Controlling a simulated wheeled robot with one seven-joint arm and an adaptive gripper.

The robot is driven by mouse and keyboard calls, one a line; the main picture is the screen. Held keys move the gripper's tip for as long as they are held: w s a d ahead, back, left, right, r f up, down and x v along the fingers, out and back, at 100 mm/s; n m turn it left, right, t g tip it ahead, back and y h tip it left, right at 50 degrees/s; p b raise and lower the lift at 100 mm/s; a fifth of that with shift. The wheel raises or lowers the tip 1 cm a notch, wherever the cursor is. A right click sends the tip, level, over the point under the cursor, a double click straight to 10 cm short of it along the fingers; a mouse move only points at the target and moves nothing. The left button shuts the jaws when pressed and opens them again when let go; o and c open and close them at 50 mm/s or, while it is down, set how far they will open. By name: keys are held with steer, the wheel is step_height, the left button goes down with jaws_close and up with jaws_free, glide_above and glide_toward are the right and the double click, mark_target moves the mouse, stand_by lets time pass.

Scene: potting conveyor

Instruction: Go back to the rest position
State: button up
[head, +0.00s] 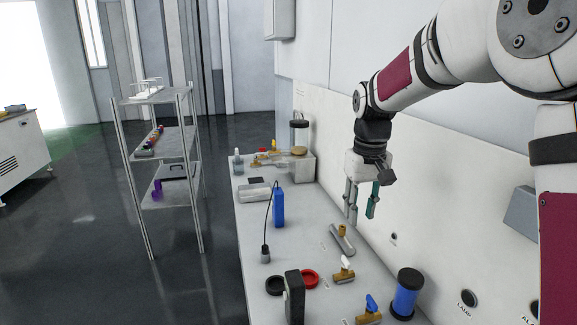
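My gripper (362,216) hangs from my arm over the right side of the grey workbench (258,205), pointing down. Its two fingers, with teal showing on them, are apart, and nothing shows between them. The fingertips appear above a grey cylinder with a brass end (342,240); how far above, I cannot tell. The arm reaches in from the upper right, along the white wall.
On the bench are a blue device with a cable (279,208), a black block (294,297), a red ring (309,279), brass valves (344,270) and a blue-black cylinder (406,294). A shelf rack (166,145) stands left, with open floor (80,230) around it.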

steer(key=s+r+m+t+p, duration=0.1)
steer(key=s+r, duration=0.4)
steer(key=s, duration=0.4)
steer(key=s+r+t+p, duration=0.1)
steer(key=s+r, duration=0.4)
steer(key=s, duration=0.4)
steer(key=s+f+m+t+p, duration=0.1)
steer(key=s+f+p, duration=0.1)
steer(key=s, duration=1.4)
